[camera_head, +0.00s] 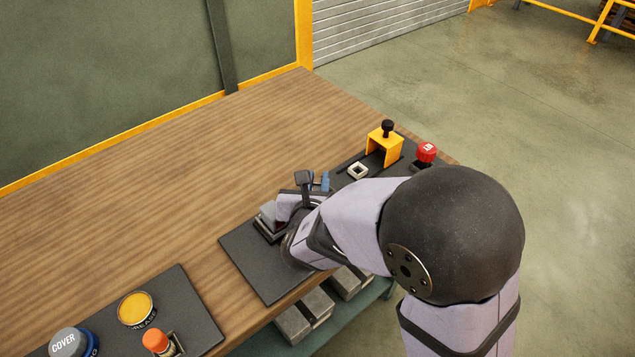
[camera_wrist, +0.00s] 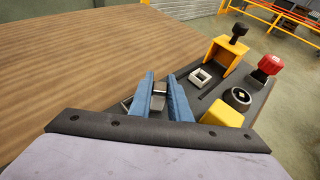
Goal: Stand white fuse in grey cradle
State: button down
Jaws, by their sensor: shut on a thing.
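My gripper (camera_wrist: 161,88) has blue fingers and is shut on a small grey and dark piece (camera_wrist: 158,90), mostly hidden between them. I cannot tell whether it is the white fuse. One blue finger (camera_head: 325,181) shows in the head view, over the left end of the dark panel. A pale grey square frame with a dark opening (camera_wrist: 200,77) lies on that panel, right of the fingers and apart from them. It also shows in the head view (camera_head: 357,171). I cannot tell if it is the cradle.
A yellow bracket with a black knob (camera_head: 384,147) and a red knob (camera_head: 426,152) stand beyond the frame. A yellow block (camera_wrist: 220,112) is right of the fingers. An orange-topped piece (camera_head: 156,340) and yellow-topped pot (camera_head: 136,308) are at front left. The wooden tabletop (camera_head: 180,205) is clear behind.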

jog(key=shift+f, duration=0.3)
jog(key=shift+f, duration=0.2)
jog(key=c, duration=1.7)
grip_release()
jog(key=shift+o, duration=0.2)
jog(key=shift+r, duration=0.1)
